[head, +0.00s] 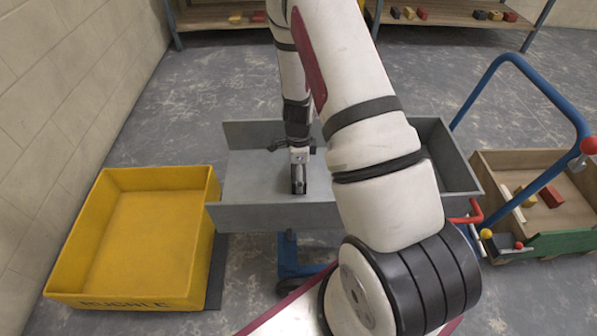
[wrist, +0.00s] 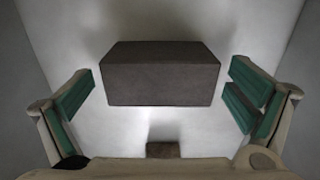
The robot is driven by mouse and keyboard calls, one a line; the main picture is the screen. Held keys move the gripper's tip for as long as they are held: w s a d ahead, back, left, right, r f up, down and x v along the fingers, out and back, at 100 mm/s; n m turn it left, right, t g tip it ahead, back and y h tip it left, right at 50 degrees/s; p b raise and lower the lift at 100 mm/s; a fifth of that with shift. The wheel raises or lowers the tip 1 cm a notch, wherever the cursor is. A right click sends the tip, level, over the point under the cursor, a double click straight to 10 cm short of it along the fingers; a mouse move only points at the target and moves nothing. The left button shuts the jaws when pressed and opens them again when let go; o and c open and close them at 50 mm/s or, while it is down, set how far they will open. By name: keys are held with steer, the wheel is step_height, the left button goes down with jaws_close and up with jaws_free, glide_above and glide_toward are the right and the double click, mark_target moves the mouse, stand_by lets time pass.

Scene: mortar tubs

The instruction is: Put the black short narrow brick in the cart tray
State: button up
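The grey cart tray (head: 345,216) sits in the middle of the head view on a blue cart frame. My gripper (head: 298,186) reaches down into the left part of this tray. In the wrist view a dark, nearly black brick (wrist: 160,75) lies crosswise between the green-padded fingers of my gripper (wrist: 162,88). The fingers are wide apart, with a narrow gap at each end of the brick. A pale floor shows around the brick; I cannot tell if it rests on it. In the head view the brick cannot be made out apart from the gripper.
A small dark brown block (wrist: 163,150) shows low in the wrist view. A yellow tub (head: 140,245) stands left of the tray. A wooden box (head: 535,160) with several bricks stands right, near the blue cart handle (head: 545,85). Shelves (head: 455,14) with bricks are behind.

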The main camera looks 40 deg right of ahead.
step_height(320, 180, up, 12)
steer(key=s+a+r+n+y, duration=0.1)
steer(key=s+a+r+n, duration=0.5)
steer(key=r, duration=0.4)
steer(key=s+a+r+n+y, duration=0.1)
steer(key=s+a+r+n, duration=0.3)
steer(key=a+r+n, duration=0.45)
steer(key=s+a+r+n+h, duration=0.1)
steer(key=s+r+n, duration=0.35)
steer(key=s, duration=0.55)
steer(key=s+r+n+h, duration=0.1)
steer(key=s+r+n, duration=0.2)
steer(key=s+n, duration=0.5)
step_height(320, 180, up, 27)
steer(key=s+m+t+p, duration=0.1)
steer(key=t+p, duration=0.3)
steer(key=p, duration=2.1)
steer(key=shift+s+d+m, duration=0.15)
steer(key=shift+s+m, duration=0.05)
steer(key=shift+m, duration=0.4)
